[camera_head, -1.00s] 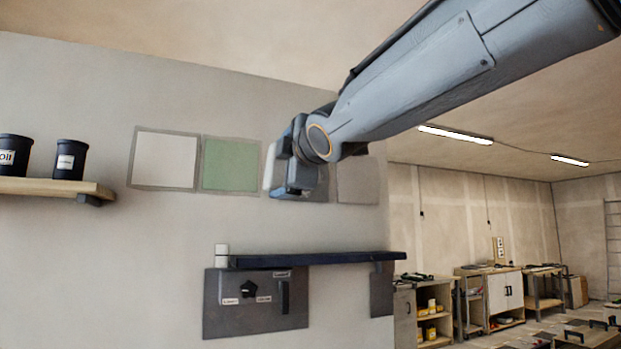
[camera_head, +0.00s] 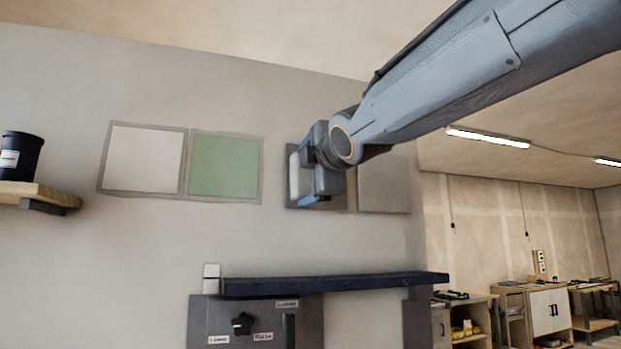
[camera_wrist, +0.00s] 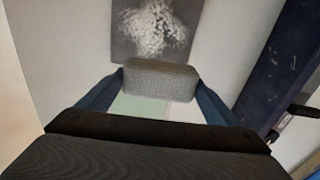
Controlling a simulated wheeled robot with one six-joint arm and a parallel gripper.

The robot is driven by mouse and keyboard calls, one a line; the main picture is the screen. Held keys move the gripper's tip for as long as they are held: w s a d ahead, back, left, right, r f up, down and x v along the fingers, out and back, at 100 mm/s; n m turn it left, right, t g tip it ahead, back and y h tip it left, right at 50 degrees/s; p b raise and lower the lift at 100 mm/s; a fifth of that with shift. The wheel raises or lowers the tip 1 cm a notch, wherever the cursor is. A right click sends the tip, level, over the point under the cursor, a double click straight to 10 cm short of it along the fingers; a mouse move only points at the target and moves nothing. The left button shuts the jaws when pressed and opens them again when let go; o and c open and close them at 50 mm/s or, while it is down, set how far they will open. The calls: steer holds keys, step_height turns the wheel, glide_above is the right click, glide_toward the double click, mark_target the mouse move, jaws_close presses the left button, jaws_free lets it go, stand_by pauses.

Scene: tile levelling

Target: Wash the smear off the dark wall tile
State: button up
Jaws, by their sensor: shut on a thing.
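The dark wall tile (camera_head: 338,203) is mostly hidden behind my gripper in the head view. In the wrist view the dark tile (camera_wrist: 123,48) is at the top, with a pale, cloudy smear (camera_wrist: 155,30) over its middle. My gripper (camera_head: 307,178) is shut on a grey, speckled sponge-like block (camera_wrist: 160,80), which looks pale in the head view (camera_head: 294,177). The block is between the two blue fingers, near the dark tile's left edge. In the wrist view it sits just below the smear. I cannot tell whether it touches the wall.
A white tile (camera_head: 144,160) and a green tile (camera_head: 224,166) are to the left, a grey tile (camera_head: 384,185) to the right. Below runs a dark shelf (camera_head: 335,284) with a small white block (camera_head: 211,271) at its left end. A wooden shelf (camera_head: 40,193) holds a dark pot (camera_head: 19,157).

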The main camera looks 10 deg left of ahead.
steer(key=x, duration=0.3)
steer(key=shift+w+d, duration=0.15)
steer(key=shift+w, duration=0.15)
steer(key=shift+x, duration=1.1)
steer(key=shift+p+x, duration=0.45)
steer(key=shift+x, duration=0.3)
steer(key=shift+p, duration=0.4)
steer(key=d+p, duration=0.1)
steer(key=p, duration=0.2)
steer(key=w+d+p, duration=0.1)
steer(key=p, duration=0.2)
steer(key=shift+w+d, duration=0.25)
steer(key=shift+d, duration=0.1)
